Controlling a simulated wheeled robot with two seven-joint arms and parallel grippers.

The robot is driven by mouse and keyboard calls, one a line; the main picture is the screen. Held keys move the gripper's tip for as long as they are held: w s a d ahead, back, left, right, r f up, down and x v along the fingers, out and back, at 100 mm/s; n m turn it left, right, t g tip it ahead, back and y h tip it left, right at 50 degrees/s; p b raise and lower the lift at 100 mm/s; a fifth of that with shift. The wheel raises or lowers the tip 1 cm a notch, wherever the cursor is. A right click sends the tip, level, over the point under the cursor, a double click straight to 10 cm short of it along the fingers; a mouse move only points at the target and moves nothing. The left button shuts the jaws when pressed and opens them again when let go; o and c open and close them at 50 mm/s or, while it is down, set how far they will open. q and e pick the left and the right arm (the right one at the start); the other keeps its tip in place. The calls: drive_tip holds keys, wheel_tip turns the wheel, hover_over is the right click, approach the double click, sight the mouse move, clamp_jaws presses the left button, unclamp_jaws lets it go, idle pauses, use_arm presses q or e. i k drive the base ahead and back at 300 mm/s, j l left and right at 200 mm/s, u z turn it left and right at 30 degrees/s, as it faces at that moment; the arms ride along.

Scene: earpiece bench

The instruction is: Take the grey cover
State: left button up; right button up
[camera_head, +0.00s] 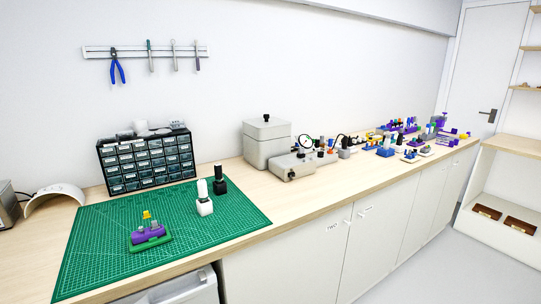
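I cannot tell for sure which thing is the grey cover. A small grey piece (155,226) stands on a purple block (151,234) with a yellow piece (147,215), on a green base (152,243) on the cutting mat. A light grey box (267,141) with a lid stands at the back of the bench. A pale arched shell (56,200) lies at the far left. Neither of my grippers is in view.
A grey device (303,165) and several small coloured items stand further right on the wooden bench (262,183).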

sight(154, 225)
drive_tip(key=i+j, duration=0.1)
drive_tip(key=j, duration=0.2)
drive_tip(key=i+j, duration=0.15)
drive_tip(key=j, duration=0.2)
drive_tip(key=i+j, duration=0.1)
drive_tip(key=j, duration=0.2)
drive_tip(key=i+j+z, duration=0.1)
drive_tip(key=j, duration=0.25)
